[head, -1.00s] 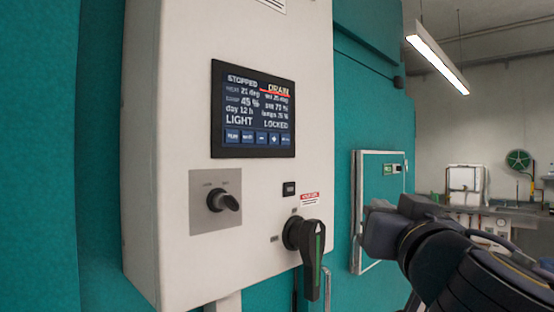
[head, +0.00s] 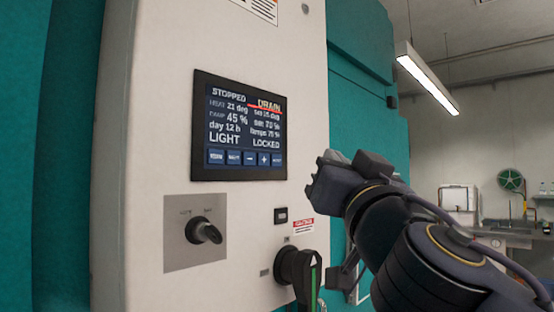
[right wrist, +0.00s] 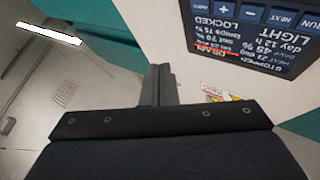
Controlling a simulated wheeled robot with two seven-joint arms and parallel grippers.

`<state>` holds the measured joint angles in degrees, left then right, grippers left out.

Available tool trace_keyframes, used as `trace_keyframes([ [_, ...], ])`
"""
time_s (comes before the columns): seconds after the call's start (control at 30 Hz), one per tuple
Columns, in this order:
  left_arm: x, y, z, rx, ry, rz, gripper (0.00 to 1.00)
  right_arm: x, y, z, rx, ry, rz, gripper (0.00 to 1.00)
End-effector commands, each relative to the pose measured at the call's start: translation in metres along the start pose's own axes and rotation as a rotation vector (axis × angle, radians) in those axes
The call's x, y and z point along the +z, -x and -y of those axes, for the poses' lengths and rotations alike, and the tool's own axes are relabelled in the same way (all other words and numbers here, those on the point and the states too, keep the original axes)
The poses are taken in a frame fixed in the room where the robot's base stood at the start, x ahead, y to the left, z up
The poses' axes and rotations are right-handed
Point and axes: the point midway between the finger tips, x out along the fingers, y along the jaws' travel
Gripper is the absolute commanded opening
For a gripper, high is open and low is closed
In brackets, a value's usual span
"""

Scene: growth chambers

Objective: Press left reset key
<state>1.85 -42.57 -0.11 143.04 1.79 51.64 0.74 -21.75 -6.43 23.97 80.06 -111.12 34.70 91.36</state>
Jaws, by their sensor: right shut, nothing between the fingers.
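A dark control screen (head: 240,125) is set in the pale control cabinet. It reads STOPPED, DRAIN, LIGHT and LOCKED. A row of blue keys runs along its bottom edge; the rightmost key (head: 278,160) has a label too small to read surely. The screen also shows upside down in the right wrist view (right wrist: 262,30). My right gripper (head: 322,170) is shut and empty, to the right of the screen's lower right corner and apart from the keys. Its closed fingers show in the right wrist view (right wrist: 158,84). My left gripper is not in view.
Below the screen are a rotary switch (head: 205,231), a small black button (head: 281,215) and a black handle (head: 300,272) with a green stripe. A red-and-white label (head: 303,225) is beside the button. Teal chamber walls flank the cabinet; a sink area lies far right.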

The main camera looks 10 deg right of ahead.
Motion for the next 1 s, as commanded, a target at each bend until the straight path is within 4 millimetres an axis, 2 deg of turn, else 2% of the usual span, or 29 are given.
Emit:
trace_keyframes([
  [0.33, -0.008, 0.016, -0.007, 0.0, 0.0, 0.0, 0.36, 0.024, -0.035, 0.027, -0.002, 0.0, 0.003, 0.0],
  [0.5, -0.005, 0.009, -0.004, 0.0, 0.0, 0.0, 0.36, 0.035, -0.046, 0.034, -0.002, -0.002, 0.001, 0.0],
  [1.0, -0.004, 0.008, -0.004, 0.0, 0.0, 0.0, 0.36, 0.039, -0.053, 0.039, -0.001, 0.0, -0.001, 0.0],
])
